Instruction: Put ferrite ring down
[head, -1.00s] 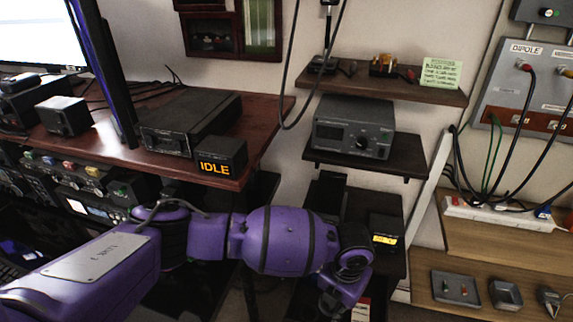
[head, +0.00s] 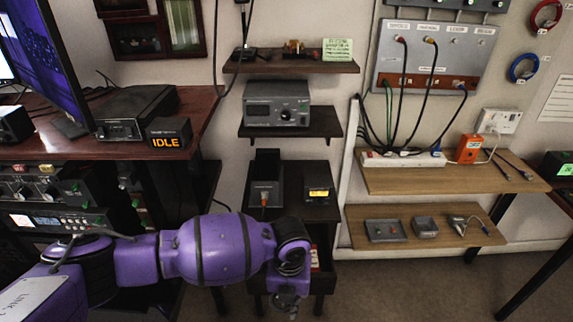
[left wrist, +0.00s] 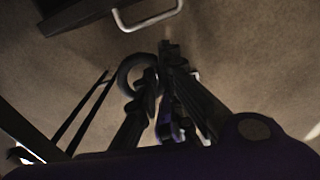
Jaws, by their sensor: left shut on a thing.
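The ferrite ring (left wrist: 122,76) is a dark grey loop at the fingertips of my left gripper (left wrist: 157,82) in the left wrist view. The gripper is shut on it, and the fingers partly cover its right side. The ring is held in the air, with brown floor behind it. In the head view my left gripper (head: 287,302) hangs low at the bottom centre, in front of the lower shelves; the ring cannot be made out there. My right gripper is not in view.
A lower wooden shelf (head: 350,236) at right holds a grey tray (head: 387,230), a small grey box (head: 425,226) and a probe-like tool (head: 458,224). A dark shelf (head: 285,207) holds two devices just above my wrist. A white handle (left wrist: 150,20) is near the ring.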

